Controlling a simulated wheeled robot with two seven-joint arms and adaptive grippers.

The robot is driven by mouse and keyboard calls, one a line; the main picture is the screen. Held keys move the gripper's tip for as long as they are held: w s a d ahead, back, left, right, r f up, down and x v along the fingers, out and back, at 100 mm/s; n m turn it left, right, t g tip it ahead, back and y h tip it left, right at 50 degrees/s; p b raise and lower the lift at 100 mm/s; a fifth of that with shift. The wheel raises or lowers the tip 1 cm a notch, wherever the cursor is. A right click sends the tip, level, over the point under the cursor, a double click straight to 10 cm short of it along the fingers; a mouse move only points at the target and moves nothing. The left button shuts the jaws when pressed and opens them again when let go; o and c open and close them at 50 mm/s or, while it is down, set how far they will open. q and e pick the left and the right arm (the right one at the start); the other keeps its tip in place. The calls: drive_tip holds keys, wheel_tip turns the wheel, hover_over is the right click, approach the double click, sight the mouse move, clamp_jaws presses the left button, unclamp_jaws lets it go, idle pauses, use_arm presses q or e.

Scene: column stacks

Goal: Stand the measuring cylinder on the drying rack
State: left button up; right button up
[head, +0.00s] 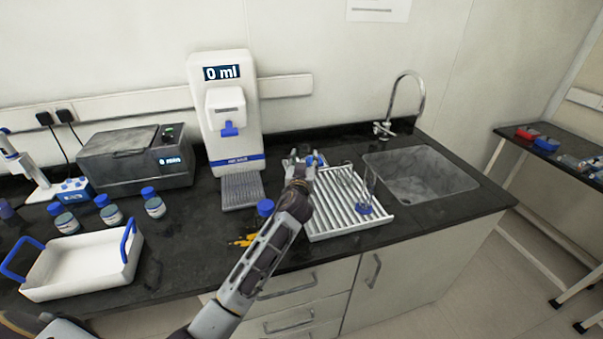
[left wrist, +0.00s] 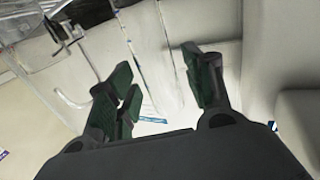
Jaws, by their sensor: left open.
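The measuring cylinder (head: 369,185) is clear, with a blue foot (head: 364,209). It stands upright on the white slatted drying rack (head: 335,225), towards the rack's right side. My left gripper (head: 304,160) is at the rack's back left corner, to the left of the cylinder and apart from it. In the left wrist view its dark green finger pads (left wrist: 163,88) are spread, with nothing held between them. My left forearm hides the rack's left edge. My right gripper is in neither view.
A sink (head: 425,178) with a tall tap (head: 418,90) lies right of the rack. A white dispenser (head: 225,115) reading 0 ml stands behind left. A blue-capped bottle (head: 265,208) is close beside my left arm. A white tray (head: 75,268) and several bottles stand further left.

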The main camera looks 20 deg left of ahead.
use_arm(q)
drive_tip(key=shift+s, duration=0.1)
drive_tip(key=shift+s+d, duration=0.2)
drive_tip(key=shift+s, duration=0.45)
drive_tip(key=s, duration=0.3)
drive_tip(key=shift+s+d+b, duration=0.1)
drive_tip(key=shift+d+b, duration=0.2)
drive_tip(key=shift+b, duration=0.05)
drive_tip(key=s+d+b, duration=0.1)
drive_tip(key=s, duration=0.6)
drive_tip(key=shift+d, duration=0.2)
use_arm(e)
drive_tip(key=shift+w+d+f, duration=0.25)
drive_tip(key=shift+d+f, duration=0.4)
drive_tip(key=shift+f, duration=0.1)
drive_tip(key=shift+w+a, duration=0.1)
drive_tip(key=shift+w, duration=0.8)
